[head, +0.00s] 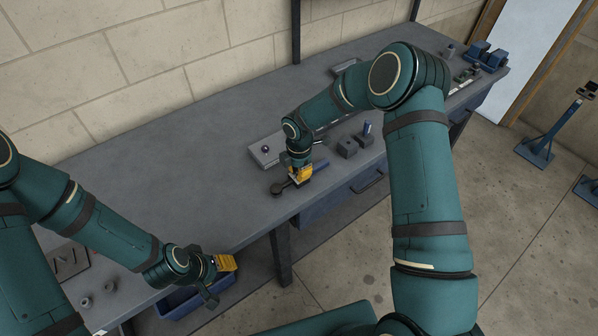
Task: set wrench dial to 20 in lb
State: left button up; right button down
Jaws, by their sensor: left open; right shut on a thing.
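A tool that looks like the wrench (277,189) lies at the front edge of the grey bench. A dark round part shows left of my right gripper and a blue part shows to its right. My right gripper (298,182) points down and is shut on it, hiding its middle. I cannot make out the dial or its reading. My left gripper (217,281) is open and empty, at the front edge of the bench at lower left, over a blue bin (185,303).
Behind my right gripper is a grey plate (264,153) with a small dark knob. Dark blocks (347,148) and a small blue-topped post (366,129) stand to its right. The bench's left middle is clear.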

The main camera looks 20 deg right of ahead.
jog(key=m+b, duration=0.2)
jog(key=shift+f+m, duration=0.1)
jog(key=shift+m, duration=0.2)
jog(key=m+b, duration=0.1)
jog(key=m, duration=0.2)
jog(key=shift+m+b, duration=0.3)
jog(key=shift+b, duration=0.1)
jog(key=shift+m+b, duration=0.4)
jog(key=shift+m, duration=0.5)
jog(key=shift+m+b, duration=0.6)
jog(key=shift+m, duration=1)
jog(key=c, duration=0.9)
grip_release()
